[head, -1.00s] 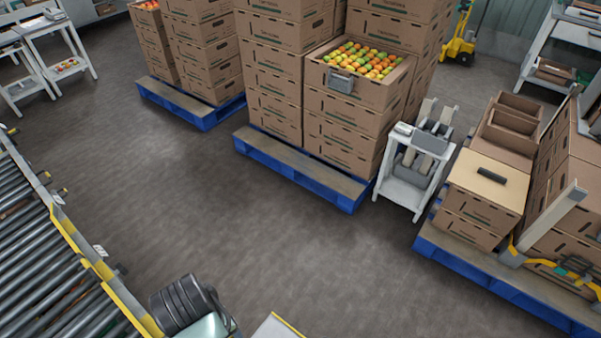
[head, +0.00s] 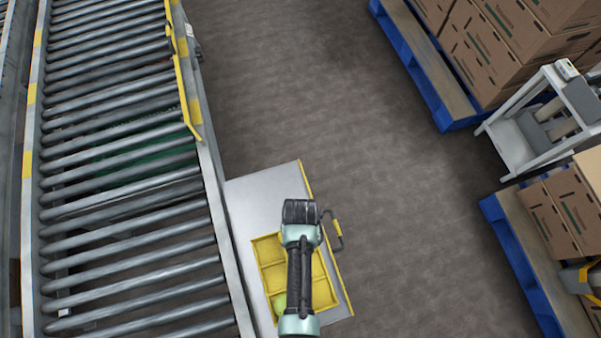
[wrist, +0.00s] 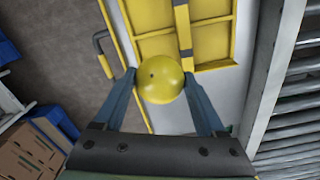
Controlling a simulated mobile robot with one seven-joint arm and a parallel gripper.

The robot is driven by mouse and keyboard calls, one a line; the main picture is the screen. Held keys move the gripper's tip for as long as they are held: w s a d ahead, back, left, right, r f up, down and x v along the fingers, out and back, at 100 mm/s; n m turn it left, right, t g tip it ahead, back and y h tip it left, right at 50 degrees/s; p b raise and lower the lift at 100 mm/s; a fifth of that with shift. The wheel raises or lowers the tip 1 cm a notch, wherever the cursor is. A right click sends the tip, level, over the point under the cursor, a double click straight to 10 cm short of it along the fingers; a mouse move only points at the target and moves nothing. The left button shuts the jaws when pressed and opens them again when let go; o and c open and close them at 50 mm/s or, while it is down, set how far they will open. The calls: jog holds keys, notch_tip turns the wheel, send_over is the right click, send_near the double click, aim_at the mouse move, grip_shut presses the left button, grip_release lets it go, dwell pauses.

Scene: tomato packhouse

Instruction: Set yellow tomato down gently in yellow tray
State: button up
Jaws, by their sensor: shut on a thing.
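The yellow tomato (wrist: 160,79) is held between the two fingers of my gripper (wrist: 160,88) in the wrist view. The yellow tray (wrist: 213,42) lies beyond the tomato in that view, and the tomato overlaps its near edge in the picture. In the head view, the tray (head: 268,247) sits on a pale table and has several compartments.
The pale table (head: 262,190) has yellow edging and a yellow-and-dark handle (head: 334,232) on its right. A roller conveyor (head: 120,200) runs along its left. Open floor (head: 400,220) lies to the right, with blue pallets (head: 520,270) of cartons beyond.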

jog(key=shift+f+b, duration=2.9)
jog(key=shift+f, duration=0.15)
jog(key=shift+s+f, duration=0.1)
jog(key=shift+f, duration=0.05)
jog(key=o, duration=0.9)
jog(key=shift+s, duration=0.1)
jog(key=shift+c, duration=0.2)
jog(key=shift+s, duration=0.1)
jog(key=shift+c, duration=1)
jog(key=r+p, duration=0.7)
jog(key=shift+w+r, duration=0.15)
jog(key=shift+w, duration=0.1)
